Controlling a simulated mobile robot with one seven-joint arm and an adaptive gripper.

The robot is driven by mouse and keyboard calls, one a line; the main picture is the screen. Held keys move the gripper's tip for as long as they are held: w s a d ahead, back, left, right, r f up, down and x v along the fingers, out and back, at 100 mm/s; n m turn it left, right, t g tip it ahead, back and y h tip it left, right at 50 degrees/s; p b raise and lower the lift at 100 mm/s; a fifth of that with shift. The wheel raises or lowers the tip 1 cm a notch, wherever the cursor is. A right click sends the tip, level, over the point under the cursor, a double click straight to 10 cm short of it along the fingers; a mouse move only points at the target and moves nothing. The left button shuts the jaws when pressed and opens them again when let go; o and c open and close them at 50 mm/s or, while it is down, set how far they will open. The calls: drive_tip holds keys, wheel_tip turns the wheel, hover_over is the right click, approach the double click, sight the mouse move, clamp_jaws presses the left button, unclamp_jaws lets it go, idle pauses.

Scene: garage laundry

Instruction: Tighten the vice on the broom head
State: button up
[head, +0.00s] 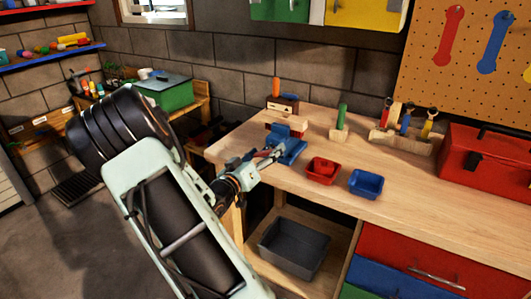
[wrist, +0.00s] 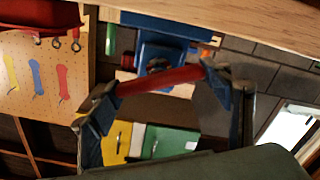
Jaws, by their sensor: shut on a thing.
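The blue vice (head: 291,149) sits at the left front edge of the wooden workbench. It also shows in the wrist view (wrist: 158,54), where the picture is turned over. A red bar (wrist: 160,80), seemingly the vice's handle, spans between my fingertips in the wrist view. My gripper (head: 268,157) is at the front of the vice, and its two fingers (wrist: 163,88) are shut on the bar's two ends. A pale wooden block (wrist: 182,90) shows behind the bar, by the vice. I cannot tell for sure whether it is the broom head or how tightly the jaws hold it.
A red bin (head: 322,172) and a blue bin (head: 366,184) stand right of the vice. A green-handled tool (head: 341,120) and a tool rack (head: 403,140) stand behind. A red toolbox (head: 487,160) is at the right. A grey bin (head: 293,249) sits on the lower shelf.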

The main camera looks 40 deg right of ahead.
drive_tip(key=shift+f, duration=0.1)
drive_tip(key=m+b, duration=0.4)
drive_tip(key=shift+s+f+m, duration=0.1)
drive_tip(key=shift+f+m, duration=0.05)
drive_tip(key=shift+m, duration=0.15)
drive_tip(key=m+b, duration=0.4)
drive_tip(key=shift+m+b, duration=0.3)
drive_tip(key=shift+b, duration=0.1)
drive_tip(key=o, duration=1.2)
drive_tip(key=shift+s+r, duration=0.1)
drive_tip(key=shift+r, duration=0.1)
drive_tip(key=shift+c, duration=0.2)
drive_tip(key=shift+a, duration=0.1)
drive_tip(key=v, duration=1.2)
